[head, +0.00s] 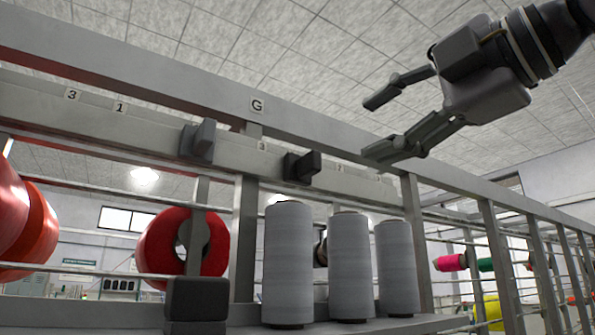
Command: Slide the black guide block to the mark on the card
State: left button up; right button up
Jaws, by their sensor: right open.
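The black guide block (302,167) sits on the grey rail (225,150) in the middle of the head view. A dark grey block (198,142) is on the same rail to its left. A small card (257,105) marked G is on the upper beam, between and above the two blocks. Small number tags line the rail: 3 (73,95) and 1 (121,107) at left, others near the black block too small to read surely. My right gripper (376,128) is open and empty, up and right of the black block, apart from it. My left gripper is out of view.
Several grey thread cones (288,262) stand below the rail. A red spool (158,250) and orange-red spools (35,235) are at left. The long upper beam (160,70) crosses above the rail. Upright posts (500,265) line the right.

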aim_at(318, 158)
jog(key=shift+m, duration=0.3)
jog(key=p+x, duration=0.2)
jog(key=x, duration=0.3)
jog(key=p+x, duration=0.3)
jog(key=x, duration=0.2)
jog(key=d+r+p+x, duration=0.1)
jog(key=p+x, duration=0.1)
jog(key=x, duration=0.3)
jog(key=shift+w+p, duration=0.3)
jog(key=shift+p, duration=0.1)
jog(key=shift+w+a+f, duration=0.1)
jog(key=shift+w+a, duration=0.35)
jog(key=shift+w, duration=0.1)
jog(key=shift+s, duration=0.1)
jog(key=shift+c, duration=0.4)
grip_shut()
